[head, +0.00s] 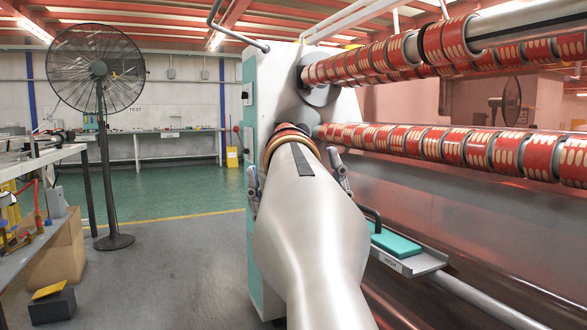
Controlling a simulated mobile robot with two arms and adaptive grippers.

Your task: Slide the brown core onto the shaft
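A large silver link, which looks like my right arm, comes up from the bottom just right of centre and hides much of this area. Grey finger-like parts stand on both sides of the silver body, apparently those of my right gripper (297,181). I cannot tell whether they touch the ring. No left gripper is visible.
The white and teal machine (253,130) carries several red tape rolls (440,143) on bars at the right. A teal pad (395,243) lies on a low shelf. A black fan (99,69) and a workbench (38,163) stand left. The floor between is clear.

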